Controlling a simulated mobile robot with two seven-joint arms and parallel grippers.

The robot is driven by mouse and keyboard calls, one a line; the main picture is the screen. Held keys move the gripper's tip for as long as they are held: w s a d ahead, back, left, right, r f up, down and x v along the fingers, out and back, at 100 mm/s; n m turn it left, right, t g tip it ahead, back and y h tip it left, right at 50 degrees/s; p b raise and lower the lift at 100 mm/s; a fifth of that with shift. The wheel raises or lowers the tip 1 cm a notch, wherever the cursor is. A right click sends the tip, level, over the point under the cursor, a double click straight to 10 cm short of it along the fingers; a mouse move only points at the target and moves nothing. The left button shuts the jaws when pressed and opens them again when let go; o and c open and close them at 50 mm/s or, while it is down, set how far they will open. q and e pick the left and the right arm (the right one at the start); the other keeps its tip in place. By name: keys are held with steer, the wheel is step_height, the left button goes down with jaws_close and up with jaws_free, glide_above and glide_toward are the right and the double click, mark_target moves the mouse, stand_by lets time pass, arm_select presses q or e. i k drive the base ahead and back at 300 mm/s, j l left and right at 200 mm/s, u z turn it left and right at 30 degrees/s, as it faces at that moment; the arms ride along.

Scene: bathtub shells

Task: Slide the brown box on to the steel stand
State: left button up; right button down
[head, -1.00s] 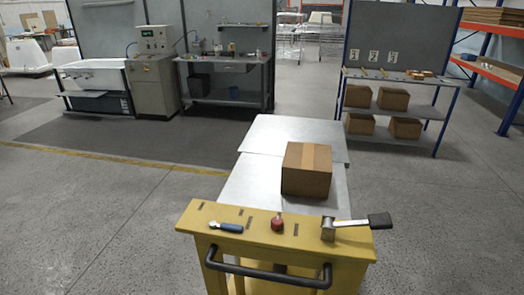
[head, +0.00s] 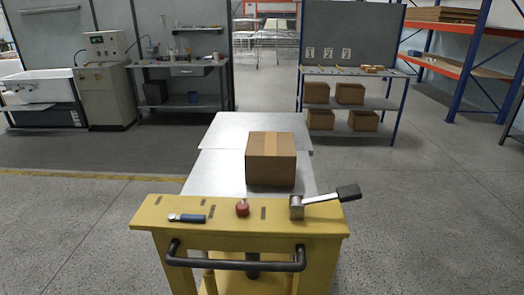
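The brown box (head: 271,160), a closed carton with a lighter tape strip, sits upright on the grey metal top (head: 212,180) of a yellow trolley (head: 240,222). It is toward the right side and far end of that top. A second flat grey metal surface (head: 255,127), which looks like the steel stand, lies directly beyond the trolley top. The two surfaces look close together, but the box hides part of the seam and I cannot tell if they touch. Neither of my grippers is in view.
The trolley's near end has a black handle (head: 235,263), a blue-handled tool (head: 187,217), a red knob (head: 242,208) and a lever with a black grip (head: 348,192). A shelf unit (head: 352,105) with similar boxes stands behind right. Floor on both sides is open.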

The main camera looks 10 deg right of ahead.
mark_target(270, 157)
steer(key=i+l, duration=0.1)
steer(key=l, duration=0.5)
steer(key=i+l, duration=0.15)
steer(key=l, duration=0.2)
steer(key=i+l+u, duration=0.1)
steer(key=l+u, duration=0.8)
steer(key=l, duration=0.25)
